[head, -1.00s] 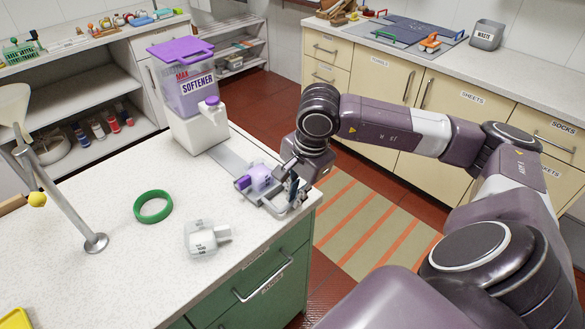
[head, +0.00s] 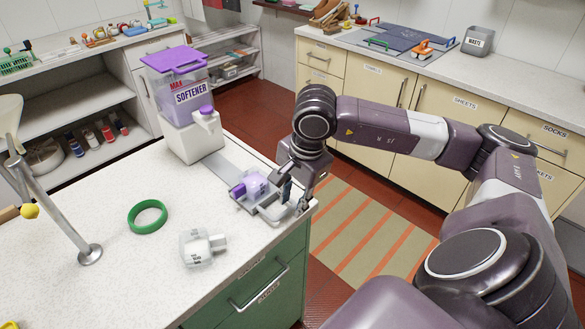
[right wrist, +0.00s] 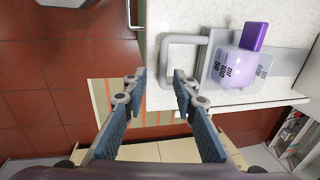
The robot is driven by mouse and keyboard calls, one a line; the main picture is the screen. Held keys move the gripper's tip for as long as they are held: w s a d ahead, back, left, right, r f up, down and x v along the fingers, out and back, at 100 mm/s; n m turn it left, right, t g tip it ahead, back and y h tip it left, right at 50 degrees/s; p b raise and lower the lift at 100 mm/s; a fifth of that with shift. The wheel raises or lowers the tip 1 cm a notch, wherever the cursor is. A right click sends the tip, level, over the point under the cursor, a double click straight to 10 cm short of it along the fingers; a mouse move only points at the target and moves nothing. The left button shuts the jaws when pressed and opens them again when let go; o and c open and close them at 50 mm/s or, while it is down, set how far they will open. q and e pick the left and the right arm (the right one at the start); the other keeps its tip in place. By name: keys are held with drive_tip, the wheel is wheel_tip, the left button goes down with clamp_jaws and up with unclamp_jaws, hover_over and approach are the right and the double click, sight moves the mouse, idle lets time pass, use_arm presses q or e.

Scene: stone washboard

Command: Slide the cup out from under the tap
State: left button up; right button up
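A translucent lilac cup with a purple block-like part (head: 255,183) stands on a grey sliding tray (head: 268,206) with a bar handle, near the counter's right edge. The cup (right wrist: 238,68) and the handle (right wrist: 168,52) also show in the right wrist view. The softener dispenser (head: 185,105) stands behind, its purple-capped tap (head: 207,112) away from the cup; a bare strip of track lies between them. My right gripper (head: 294,194) is at the handle end of the tray. My left gripper is out of view.
A metal stand (head: 88,252) is at left. The green drawer front (head: 262,278) drops below the counter edge. Open floor with a striped rug (head: 370,228) lies to the right.

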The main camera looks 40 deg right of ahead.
wheel_tip(320, 180, up, 10)
drive_tip(key=s, duration=0.2)
drive_tip(key=shift+s+r, duration=0.15)
drive_tip(key=shift+r, duration=0.1)
drive_tip(key=shift+d, duration=0.1)
idle(0.3)
